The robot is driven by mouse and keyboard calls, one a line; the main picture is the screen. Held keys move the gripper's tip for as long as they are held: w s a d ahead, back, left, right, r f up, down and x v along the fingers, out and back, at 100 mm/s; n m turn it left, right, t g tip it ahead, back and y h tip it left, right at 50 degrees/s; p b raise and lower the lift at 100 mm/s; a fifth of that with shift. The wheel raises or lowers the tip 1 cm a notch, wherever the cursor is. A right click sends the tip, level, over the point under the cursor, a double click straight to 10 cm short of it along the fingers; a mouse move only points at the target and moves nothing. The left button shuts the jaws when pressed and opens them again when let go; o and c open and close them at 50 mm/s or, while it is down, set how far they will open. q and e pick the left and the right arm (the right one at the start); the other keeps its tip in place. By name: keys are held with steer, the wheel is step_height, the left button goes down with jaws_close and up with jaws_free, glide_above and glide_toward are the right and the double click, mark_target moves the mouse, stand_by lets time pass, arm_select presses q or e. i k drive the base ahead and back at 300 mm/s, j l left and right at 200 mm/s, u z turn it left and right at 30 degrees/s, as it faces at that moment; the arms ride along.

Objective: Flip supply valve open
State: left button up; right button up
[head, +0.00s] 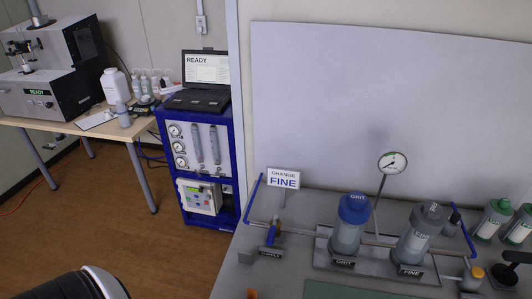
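The supply valve (271,233) sits on the pipe at the left of the grey bench, behind a small dark label reading SUPPLY (270,252). A small orange-brown part stands up at the valve, crosswise to the pipe (300,232); it is too small to tell the handle's exact setting. Neither gripper can be made out in the head view. A rounded white and black part, probably mine, shows at the bottom left, well away from the valve.
Blue-capped GRIT (351,225) and grey-capped FINE (421,232) canisters stand right of the valve, with a gauge (392,163) behind. A CHANGE FINE sign (283,179) stands behind the valve. An orange-topped fitting (471,278) and green-labelled bottles (493,219) are at right.

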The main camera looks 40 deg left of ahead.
mark_target(270, 241)
steer(key=k+j+u, duration=0.1)
steer(key=u, duration=0.35)
steer(key=j+u, duration=0.25)
steer(key=u, duration=0.15)
